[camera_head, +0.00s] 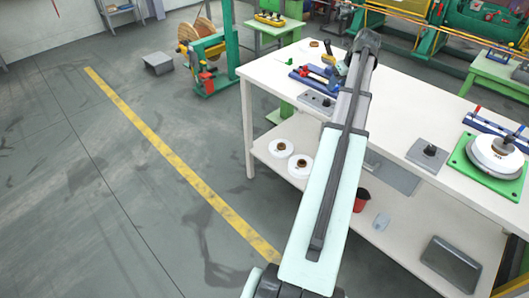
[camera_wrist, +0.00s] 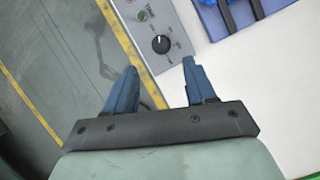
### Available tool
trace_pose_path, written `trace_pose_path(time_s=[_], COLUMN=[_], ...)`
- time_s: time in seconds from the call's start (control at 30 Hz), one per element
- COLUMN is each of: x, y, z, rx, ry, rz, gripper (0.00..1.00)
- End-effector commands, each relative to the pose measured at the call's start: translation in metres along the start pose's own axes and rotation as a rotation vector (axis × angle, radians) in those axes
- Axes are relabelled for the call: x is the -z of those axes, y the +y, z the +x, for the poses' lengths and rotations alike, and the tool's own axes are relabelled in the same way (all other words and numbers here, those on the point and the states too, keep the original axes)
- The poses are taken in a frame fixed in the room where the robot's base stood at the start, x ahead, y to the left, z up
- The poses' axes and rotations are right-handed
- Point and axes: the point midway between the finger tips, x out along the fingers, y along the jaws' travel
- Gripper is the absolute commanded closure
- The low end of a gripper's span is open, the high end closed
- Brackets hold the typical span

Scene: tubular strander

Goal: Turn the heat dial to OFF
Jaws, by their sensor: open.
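The heat dial (camera_wrist: 160,44) is a round black knob with a white pointer mark, on a grey control panel (camera_wrist: 168,18) at the table's edge. Its pointer is toward the top of the wrist view; the printed marks around it are too small to read. My gripper (camera_wrist: 160,66) is open and empty, with its two blue fingers spread left and right. In the picture the dial sits between and just beyond the fingertips, apart from them. In the head view a small grey box (camera_head: 316,102) on the bench looks like this panel; my arm hides most of my gripper.
A green button (camera_wrist: 142,15) is on the panel beside the dial. A blue fixture (camera_wrist: 235,14) with dark bars lies to the right on the white table (camera_wrist: 285,75). Further along the bench are a grey block (camera_head: 427,154) and a green-based scale (camera_head: 492,160).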

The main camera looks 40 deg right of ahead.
Motion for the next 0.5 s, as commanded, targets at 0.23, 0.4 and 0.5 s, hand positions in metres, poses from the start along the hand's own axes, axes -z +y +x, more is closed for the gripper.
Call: trace_pose_path(time_s=[0.23,0.4,0.5], x=[0.000,0.000,-0.001], y=[-0.001,0.008,0.016], z=[-0.039,-0.033,-0.020], rx=[0.001,-0.011,-0.020], ry=[-0.001,0.011,0.019], rz=[0.000,-0.035,-0.071], gripper=[0.45,0.45,0.45])
